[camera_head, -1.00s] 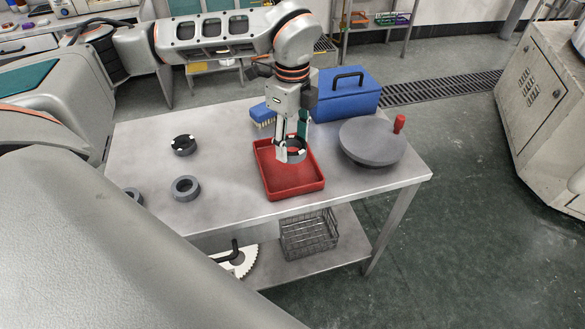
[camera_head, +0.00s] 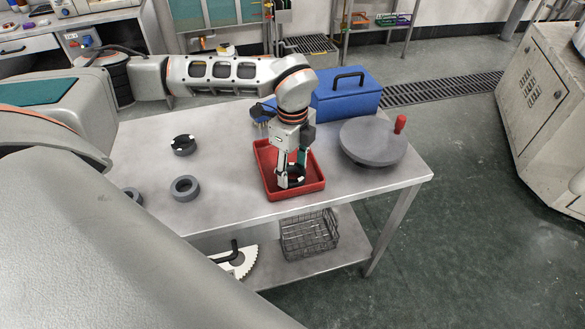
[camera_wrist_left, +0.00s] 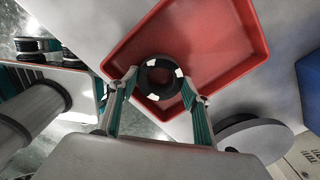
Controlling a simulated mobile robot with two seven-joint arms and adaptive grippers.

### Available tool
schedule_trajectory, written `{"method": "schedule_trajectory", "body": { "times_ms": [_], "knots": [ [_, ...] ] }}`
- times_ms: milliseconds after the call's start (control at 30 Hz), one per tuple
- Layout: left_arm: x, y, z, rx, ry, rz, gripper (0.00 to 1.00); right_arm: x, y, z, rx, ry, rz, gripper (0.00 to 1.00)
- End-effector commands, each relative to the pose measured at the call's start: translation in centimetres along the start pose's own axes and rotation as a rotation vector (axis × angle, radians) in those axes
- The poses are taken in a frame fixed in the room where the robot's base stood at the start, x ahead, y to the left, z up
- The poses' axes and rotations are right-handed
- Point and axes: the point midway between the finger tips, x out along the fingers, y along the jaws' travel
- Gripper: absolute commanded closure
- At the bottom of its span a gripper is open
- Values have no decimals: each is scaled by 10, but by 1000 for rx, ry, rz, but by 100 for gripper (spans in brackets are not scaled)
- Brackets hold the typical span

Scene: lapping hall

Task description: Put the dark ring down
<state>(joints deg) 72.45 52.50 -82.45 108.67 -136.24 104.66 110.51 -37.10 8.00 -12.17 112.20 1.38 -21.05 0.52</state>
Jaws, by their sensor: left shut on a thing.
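The dark ring (camera_head: 293,179) is in the red tray (camera_head: 316,180), low between the tray's walls. My left gripper (camera_head: 291,174) points down into the tray, shut on the ring from both sides. In the left wrist view the ring (camera_wrist_left: 159,63) has white marks and sits between the fingertips (camera_wrist_left: 159,82), with the red tray (camera_wrist_left: 215,40) behind it. I cannot tell whether the ring touches the tray floor. My right gripper is not in view.
Another dark ring with white marks (camera_head: 183,151) and a grey ring (camera_head: 185,196) lie on the steel table (camera_head: 225,160), left of the tray. A round grey plate (camera_head: 370,143) is to the right, a blue toolbox (camera_head: 345,102) behind. A wire basket (camera_head: 310,238) stands below.

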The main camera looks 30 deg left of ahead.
Motion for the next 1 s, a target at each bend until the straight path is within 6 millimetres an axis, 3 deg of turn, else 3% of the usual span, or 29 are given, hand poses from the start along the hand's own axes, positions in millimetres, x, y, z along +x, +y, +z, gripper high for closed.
{"method": "schedule_trajectory", "body": {
  "times_ms": [133,167,200,667,1000],
  "knots": [
    [4,0,0,1,0,0,78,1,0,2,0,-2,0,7],
    [3,0,0,1,0,1,45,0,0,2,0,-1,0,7],
    [3,0,0,1,0,0,36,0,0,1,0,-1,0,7],
    [-6,0,0,0,0,-1,36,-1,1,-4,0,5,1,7],
    [-71,-1,0,1,0,-4,36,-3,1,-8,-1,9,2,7]
  ]
}}
